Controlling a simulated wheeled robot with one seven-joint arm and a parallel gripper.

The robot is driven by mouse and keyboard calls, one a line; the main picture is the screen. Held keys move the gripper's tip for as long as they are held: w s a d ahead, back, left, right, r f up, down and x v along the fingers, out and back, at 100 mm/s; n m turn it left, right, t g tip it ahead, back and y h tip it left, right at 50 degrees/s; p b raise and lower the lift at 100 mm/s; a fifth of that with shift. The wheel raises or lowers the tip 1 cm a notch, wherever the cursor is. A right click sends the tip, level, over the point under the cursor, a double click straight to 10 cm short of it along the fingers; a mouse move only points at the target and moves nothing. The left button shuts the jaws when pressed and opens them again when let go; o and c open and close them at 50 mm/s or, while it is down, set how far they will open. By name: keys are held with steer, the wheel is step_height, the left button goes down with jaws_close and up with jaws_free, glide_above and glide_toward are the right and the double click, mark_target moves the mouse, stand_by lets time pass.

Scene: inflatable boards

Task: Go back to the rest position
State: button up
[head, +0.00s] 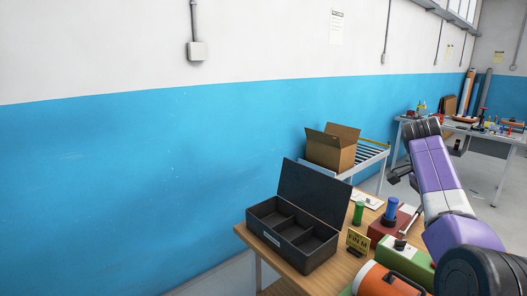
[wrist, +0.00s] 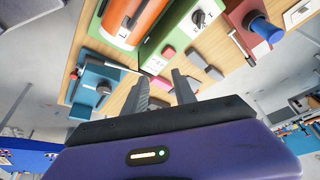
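My gripper (wrist: 160,80) shows in the wrist view with its two dark fingers apart and nothing visible held between them. It hangs above the wooden workbench (wrist: 226,62), with bench items beyond the fingertips. In the head view my purple and white arm reaches up on the right; the gripper end is small and dark there, and its fingers cannot be made out.
On the bench stand an open black compartment box (head: 291,241), a green cylinder (head: 358,212), a yellow sign (head: 357,241), a red unit with a blue knob (head: 391,208) and an orange cylinder (head: 385,282). A cardboard box (head: 330,150) sits behind. The blue wall (head: 130,180) lies left.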

steer(key=w+d+r+n+t+h, duration=0.1)
steer(key=w+d+r+n+t, duration=0.15)
steer(key=w+r+t, duration=0.35)
steer(key=w+a+f+n+t, duration=0.1)
steer(key=w+f+n+t, duration=0.2)
steer(key=w+f+n, duration=0.15)
steer(key=s+a+f+n+t+b, duration=0.25)
steer(key=s+a+f, duration=0.25)
steer(key=s+f, duration=0.25)
steer(key=s+a+f+n+t+b, duration=0.1)
steer(key=s+a+f+n+t, duration=0.3)
steer(key=s+a+f, duration=0.3)
steer(key=s+a+f+n+y+b, duration=0.1)
steer(key=s+a, duration=0.4)
steer(key=s, duration=1.1)
steer(key=s+a+f+n+y+b, duration=0.2)
steer(key=s+a+f, duration=0.3)
steer(key=s, duration=1.2)
steer(key=s+a+f+n+g+y+b, duration=0.1)
steer(key=s+a+f+y+b, duration=0.1)
steer(key=s, duration=1.4)
steer(key=a+f+b, duration=0.1)
steer(key=a+f, duration=0.1)
steer(key=a, duration=0.1)
steer(key=shift+s+a+n+y, duration=0.2)
steer(key=shift+s+n+y, duration=0.05)
steer(key=shift+n+y, duration=0.15)
